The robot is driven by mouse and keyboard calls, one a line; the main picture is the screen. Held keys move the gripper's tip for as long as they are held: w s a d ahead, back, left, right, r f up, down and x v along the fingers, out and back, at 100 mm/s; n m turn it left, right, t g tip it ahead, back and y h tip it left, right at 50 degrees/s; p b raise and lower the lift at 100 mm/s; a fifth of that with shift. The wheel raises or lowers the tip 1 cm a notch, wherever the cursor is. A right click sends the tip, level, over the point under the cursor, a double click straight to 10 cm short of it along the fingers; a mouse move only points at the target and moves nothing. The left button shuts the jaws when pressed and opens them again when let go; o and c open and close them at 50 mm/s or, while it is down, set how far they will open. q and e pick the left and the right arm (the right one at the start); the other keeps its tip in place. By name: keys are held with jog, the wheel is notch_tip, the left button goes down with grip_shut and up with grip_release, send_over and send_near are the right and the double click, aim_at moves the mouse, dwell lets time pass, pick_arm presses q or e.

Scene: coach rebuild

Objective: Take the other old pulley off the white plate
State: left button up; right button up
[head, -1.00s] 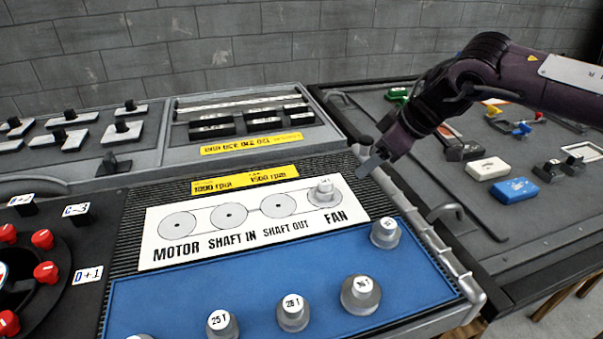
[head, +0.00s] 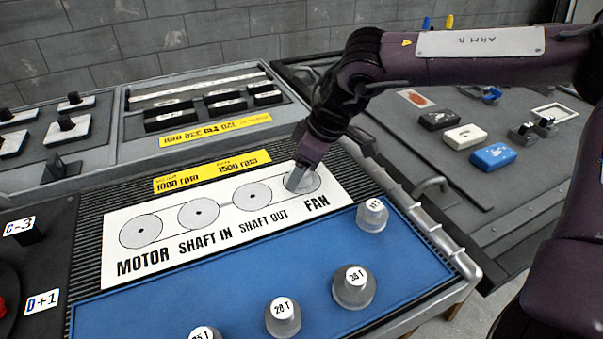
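The white plate (head: 165,215) lists MOTOR, SHAFT IN, SHAFT OUT and FAN, each with a grey circle. The MOTOR, SHAFT IN and SHAFT OUT circles hold no pulley. The old pulley (head: 306,184) at the FAN circle is mostly hidden behind my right gripper; only a grey part shows. My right gripper (head: 296,181) points down at the FAN circle, with its grey fingertips at the pulley. I cannot tell whether the fingers are apart or closed on it. My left gripper is not in view.
Several labelled pulleys, among them 28 T (head: 283,317) and 38 T (head: 353,288), stand on the blue mat (head: 215,290). A ridged metal rail (head: 425,225) edges the bench. The right-hand table (head: 440,175) holds white, blue and black blocks.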

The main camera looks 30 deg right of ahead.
jog(key=shift+c, duration=0.5)
jog(key=c, duration=1)
